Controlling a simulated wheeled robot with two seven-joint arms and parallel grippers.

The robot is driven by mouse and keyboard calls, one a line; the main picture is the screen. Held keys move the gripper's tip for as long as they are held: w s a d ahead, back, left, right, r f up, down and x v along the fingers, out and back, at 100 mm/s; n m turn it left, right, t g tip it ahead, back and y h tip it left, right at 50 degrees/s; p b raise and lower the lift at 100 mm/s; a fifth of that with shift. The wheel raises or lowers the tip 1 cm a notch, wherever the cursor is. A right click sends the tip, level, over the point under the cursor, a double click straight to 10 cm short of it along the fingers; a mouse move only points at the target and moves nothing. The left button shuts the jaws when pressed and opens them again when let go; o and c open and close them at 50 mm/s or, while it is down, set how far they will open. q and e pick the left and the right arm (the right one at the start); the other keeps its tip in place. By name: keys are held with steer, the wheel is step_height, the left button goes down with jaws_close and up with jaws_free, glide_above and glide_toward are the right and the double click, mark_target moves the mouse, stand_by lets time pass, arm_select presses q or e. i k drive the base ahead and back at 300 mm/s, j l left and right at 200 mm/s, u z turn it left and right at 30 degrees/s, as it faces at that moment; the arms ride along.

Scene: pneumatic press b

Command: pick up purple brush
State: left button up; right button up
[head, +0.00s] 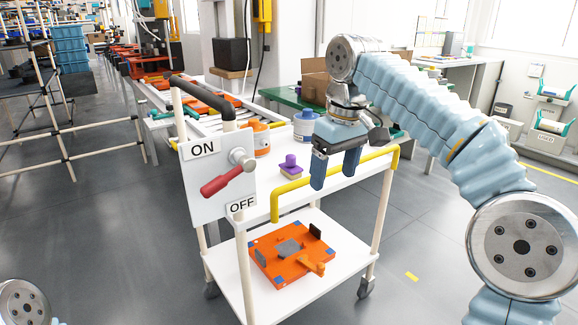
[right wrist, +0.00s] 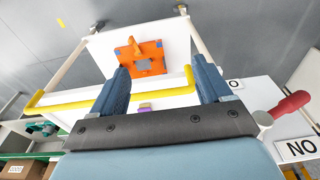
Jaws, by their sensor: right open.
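The purple brush (head: 290,165) stands on the white top shelf of the cart, with its purple handle up and a pale yellowish base below. In the right wrist view only a small purple part of the brush (right wrist: 145,106) shows between my fingers, partly hidden by the gripper. My right gripper (head: 334,178) is open and empty, fingers pointing down. In the head view it is to the right of the brush and nearer the yellow rail, apart from the brush. My left gripper is not in view.
A yellow rail (head: 330,179) runs along the cart's near edge. An ON/OFF panel with a red lever (head: 228,181) stands at the left. Orange and blue-white containers (head: 305,126) stand behind the brush. An orange fixture (head: 291,254) lies on the lower shelf.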

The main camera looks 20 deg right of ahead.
mark_target(290, 169)
steer(key=i, duration=0.9)
